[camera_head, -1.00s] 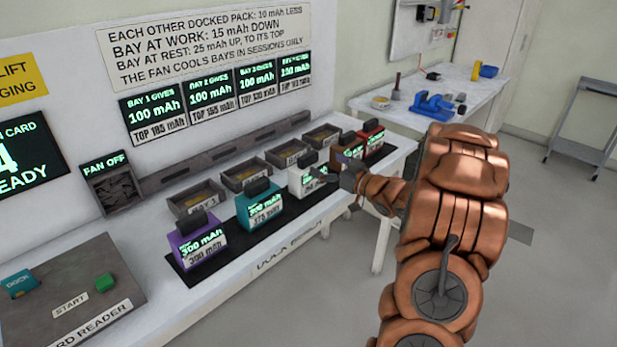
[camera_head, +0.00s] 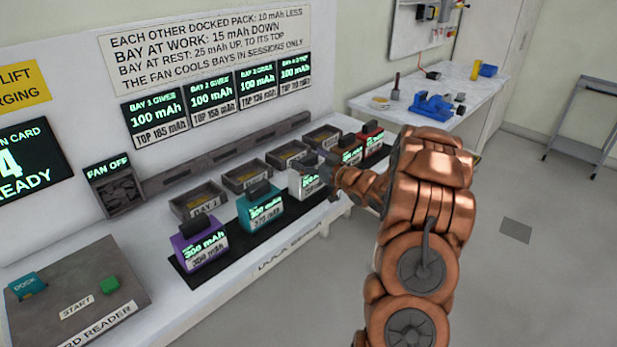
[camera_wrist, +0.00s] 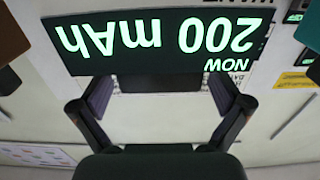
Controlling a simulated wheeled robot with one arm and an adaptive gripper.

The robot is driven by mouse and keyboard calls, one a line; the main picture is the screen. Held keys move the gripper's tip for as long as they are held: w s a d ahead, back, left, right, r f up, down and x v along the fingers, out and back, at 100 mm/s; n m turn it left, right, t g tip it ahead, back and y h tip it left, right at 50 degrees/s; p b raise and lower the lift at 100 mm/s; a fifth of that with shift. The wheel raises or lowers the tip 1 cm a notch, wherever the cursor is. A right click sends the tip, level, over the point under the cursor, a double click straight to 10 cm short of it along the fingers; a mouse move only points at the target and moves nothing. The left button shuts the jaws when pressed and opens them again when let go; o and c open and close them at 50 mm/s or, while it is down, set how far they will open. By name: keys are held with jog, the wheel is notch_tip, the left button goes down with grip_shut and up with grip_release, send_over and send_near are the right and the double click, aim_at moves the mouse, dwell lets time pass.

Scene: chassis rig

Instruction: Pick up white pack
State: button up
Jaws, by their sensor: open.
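The white pack (camera_head: 301,188) stands upright on the black strip at the front of the white bench, in the middle of the row of packs. My gripper (camera_head: 326,168) is at its right side and partly covers it in the head view. In the wrist view the pack's display (camera_wrist: 165,40) reads "NOW 200 mAh" upside down, very close. My gripper (camera_wrist: 160,98) is open there, one finger on each side, with a dark part, probably the handle, and white surface between them. I cannot tell whether the fingers touch the pack.
A teal pack (camera_head: 262,208) and a purple pack (camera_head: 199,245) stand to its left. A brown pack (camera_head: 346,150) and a red pack (camera_head: 371,137) stand to its right. Open bays (camera_head: 245,175) lie behind. A card reader (camera_head: 75,295) is at the lower left.

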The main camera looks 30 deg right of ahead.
jog(key=c, duration=1.8)
